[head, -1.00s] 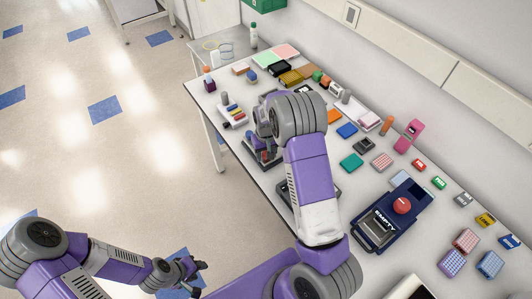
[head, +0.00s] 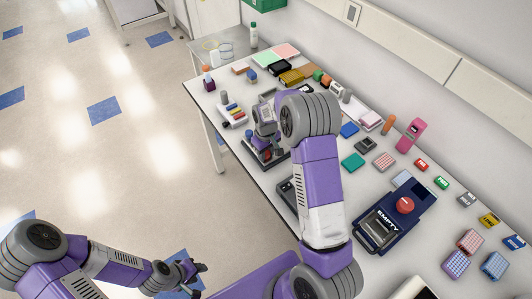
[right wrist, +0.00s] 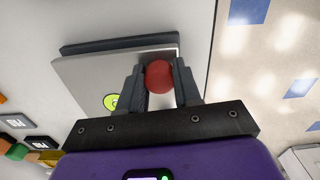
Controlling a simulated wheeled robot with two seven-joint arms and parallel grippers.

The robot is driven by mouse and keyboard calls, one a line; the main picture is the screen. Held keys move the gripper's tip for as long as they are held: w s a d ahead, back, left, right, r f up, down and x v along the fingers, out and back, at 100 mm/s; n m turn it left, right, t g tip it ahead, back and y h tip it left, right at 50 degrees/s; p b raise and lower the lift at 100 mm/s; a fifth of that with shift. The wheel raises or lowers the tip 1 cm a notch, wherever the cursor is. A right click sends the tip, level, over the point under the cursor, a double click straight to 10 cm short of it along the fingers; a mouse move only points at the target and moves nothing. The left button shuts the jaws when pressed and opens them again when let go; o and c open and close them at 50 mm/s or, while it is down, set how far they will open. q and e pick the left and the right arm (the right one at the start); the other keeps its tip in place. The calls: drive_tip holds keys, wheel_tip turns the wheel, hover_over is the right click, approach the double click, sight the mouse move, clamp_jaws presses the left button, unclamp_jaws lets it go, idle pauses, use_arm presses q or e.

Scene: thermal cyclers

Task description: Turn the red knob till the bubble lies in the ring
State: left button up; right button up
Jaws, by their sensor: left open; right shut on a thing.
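In the right wrist view the red knob (right wrist: 158,77) sits between the two fingers of my right gripper (right wrist: 159,85), which is shut on it. The knob stands on a grey plate (right wrist: 85,75) with a darker slab beneath. A round yellow-green level vial (right wrist: 110,101) lies on the plate, partly hidden by a finger. The bubble and ring are too small and covered to place. In the head view the levelling device (head: 262,158) is at the table's front edge, largely hidden by my right arm. My left gripper (head: 192,272) is open and empty, off the table.
Coloured blocks and boxes crowd the table behind and right of the device. A dark blue machine marked EMPTY (head: 382,228) with a red top button (head: 405,205) stands to the right. A small rack (head: 233,116) is just left of the device. Open floor lies left.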

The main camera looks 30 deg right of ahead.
drive_tip(key=o, duration=1.1)
drive_tip(key=shift+c, duration=0.2)
wheel_tip(320, 180, up, 8)
drive_tip(key=shift+f, duration=0.2)
